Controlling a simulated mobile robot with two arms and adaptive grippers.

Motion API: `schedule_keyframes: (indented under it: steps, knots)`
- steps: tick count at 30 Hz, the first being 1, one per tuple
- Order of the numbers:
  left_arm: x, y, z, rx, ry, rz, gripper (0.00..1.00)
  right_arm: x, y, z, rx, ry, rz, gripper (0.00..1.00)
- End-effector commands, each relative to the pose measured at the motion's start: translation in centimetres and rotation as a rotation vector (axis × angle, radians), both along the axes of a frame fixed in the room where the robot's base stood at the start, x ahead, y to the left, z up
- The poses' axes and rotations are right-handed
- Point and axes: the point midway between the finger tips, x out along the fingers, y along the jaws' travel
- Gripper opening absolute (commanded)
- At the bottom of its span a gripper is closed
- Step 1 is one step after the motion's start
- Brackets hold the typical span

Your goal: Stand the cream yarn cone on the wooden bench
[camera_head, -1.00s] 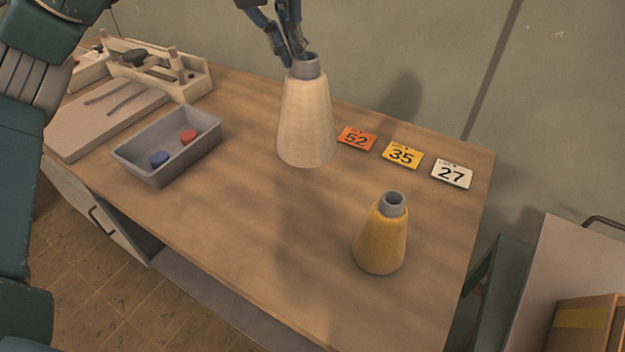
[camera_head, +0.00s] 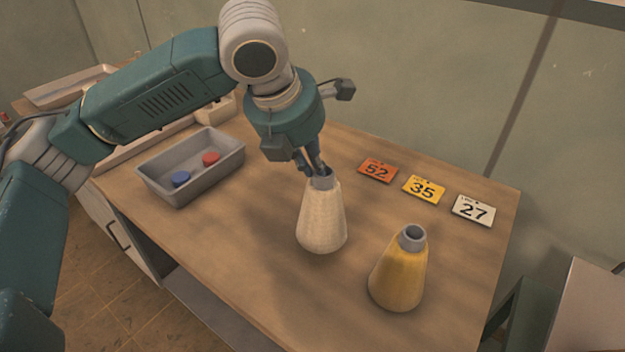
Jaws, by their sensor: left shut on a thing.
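The cream yarn cone (camera_head: 322,220) is upright with its wide end down, over the middle of the wooden bench (camera_head: 250,265). Its base is at or very near the bench top; I cannot tell if it touches. My left gripper (camera_head: 318,169) is shut on the grey tube at the cone's top, coming from above and behind. The fingertips are partly hidden at the tube. My right gripper is not in view.
A yellow yarn cone (camera_head: 398,275) stands close by on the right. Number cards 52 (camera_head: 377,170), 35 (camera_head: 424,190) and 27 (camera_head: 472,210) lie along the back. A grey tray (camera_head: 215,180) with a blue and a red piece is at the left. The front middle is clear.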

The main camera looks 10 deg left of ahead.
Motion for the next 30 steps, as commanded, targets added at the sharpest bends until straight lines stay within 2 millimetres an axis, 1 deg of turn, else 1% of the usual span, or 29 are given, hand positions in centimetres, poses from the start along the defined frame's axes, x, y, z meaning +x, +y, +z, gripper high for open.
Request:
schedule_keyframes:
  steps: [7,9,19,20,21,22,30]
  knots:
    - [0.0,0.0,-3.5,0.0,0.001,0.001,0.0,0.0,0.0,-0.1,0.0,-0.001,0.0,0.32]
    - [0.0,0.0,-3.8,0.0,0.0,0.0,0.0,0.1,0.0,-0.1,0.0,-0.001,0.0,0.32]
    - [0.0,0.0,-4.1,0.0,0.0,0.0,0.0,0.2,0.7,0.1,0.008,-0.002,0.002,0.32]
    - [-0.1,0.0,-4.2,0.001,0.002,0.0,0.14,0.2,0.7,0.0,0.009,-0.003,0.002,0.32]
    - [-0.1,0.0,-4.2,0.001,0.002,0.0,0.22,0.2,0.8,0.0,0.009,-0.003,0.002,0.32]
    - [-0.1,0.0,-4.2,0.001,0.002,0.0,0.27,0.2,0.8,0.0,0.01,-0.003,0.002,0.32]
    - [-0.1,0.0,-4.1,0.002,0.002,-0.001,0.27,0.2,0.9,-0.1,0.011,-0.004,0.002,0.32]
